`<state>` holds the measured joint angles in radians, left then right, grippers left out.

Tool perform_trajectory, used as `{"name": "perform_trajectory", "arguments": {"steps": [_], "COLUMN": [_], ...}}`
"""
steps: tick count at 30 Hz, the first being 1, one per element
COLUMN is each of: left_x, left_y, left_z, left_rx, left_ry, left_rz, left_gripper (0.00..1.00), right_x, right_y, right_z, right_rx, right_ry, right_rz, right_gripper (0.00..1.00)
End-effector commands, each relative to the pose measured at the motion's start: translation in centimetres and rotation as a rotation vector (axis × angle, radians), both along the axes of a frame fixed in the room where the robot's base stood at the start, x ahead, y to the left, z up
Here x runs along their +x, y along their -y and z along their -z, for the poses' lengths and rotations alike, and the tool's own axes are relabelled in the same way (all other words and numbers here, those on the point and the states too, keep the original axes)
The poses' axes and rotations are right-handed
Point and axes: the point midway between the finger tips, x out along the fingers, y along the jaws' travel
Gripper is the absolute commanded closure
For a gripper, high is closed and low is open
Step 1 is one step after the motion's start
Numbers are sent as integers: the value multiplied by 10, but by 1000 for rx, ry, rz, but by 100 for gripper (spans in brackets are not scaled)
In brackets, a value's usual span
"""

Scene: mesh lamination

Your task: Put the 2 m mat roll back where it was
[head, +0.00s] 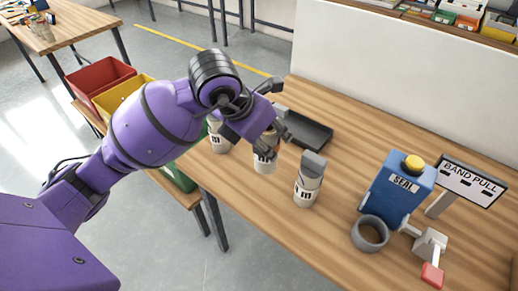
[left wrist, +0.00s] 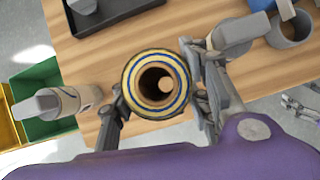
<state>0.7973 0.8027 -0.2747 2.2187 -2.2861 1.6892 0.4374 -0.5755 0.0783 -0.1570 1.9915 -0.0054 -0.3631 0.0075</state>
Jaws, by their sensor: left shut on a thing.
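My left gripper (head: 268,142) is at the middle of three pale, dark-lettered cylindrical holders on the wooden bench. In the left wrist view it is shut on a mat roll (left wrist: 157,83), seen end-on with cream and blue rings around a brown hollow core. The middle holder (head: 265,164) shows below the fingers; the gripper hides its top. I cannot tell how far the roll is inside it. The left holder (head: 219,142) is partly behind my arm. The right holder (head: 306,193) has a grey piece standing in it. The lettering is too small to read surely.
A black tray (head: 308,132) lies behind the holders. At right are a blue SEAL box (head: 398,188) with a yellow button, a grey ring (head: 369,234), a BAND PULL sign (head: 472,180) and a red-tipped lever (head: 431,262). Red (head: 98,82) and yellow bins (head: 120,98) stand left.

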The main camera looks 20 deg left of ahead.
Motion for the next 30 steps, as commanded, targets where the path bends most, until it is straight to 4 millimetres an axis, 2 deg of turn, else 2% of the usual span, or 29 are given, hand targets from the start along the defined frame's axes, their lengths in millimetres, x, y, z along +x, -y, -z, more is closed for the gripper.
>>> {"name": "perform_trajectory", "arguments": {"steps": [1, 4, 9, 16, 23, 30], "left_x": [10, 21, 36, 44, 46, 46], "left_y": [-9, -17, -27, -33, -35, -34], "left_z": [6, 28, 48, 60, 92, 92], "left_rx": [-1, -2, -2, -1, -2, -1], "left_ry": [-3, -4, 0, 1, 0, 3], "left_rz": [-6, -2, 1, 1, 1, 3], "left_gripper": [93, 93, 93, 93, 93, 93], "right_x": [1, 0, 0, 0, -2, -2], "right_y": [-1, -1, -1, -1, -1, 0], "right_z": [-1, 0, 1, 1, 3, 3], "right_rx": [1, 2, 1, 1, 1, 0], "right_ry": [3, 0, 0, -1, -5, -6], "right_rz": [1, 1, 0, 0, 0, 0], "right_gripper": [35, 35, 35, 35, 35, 35]}}
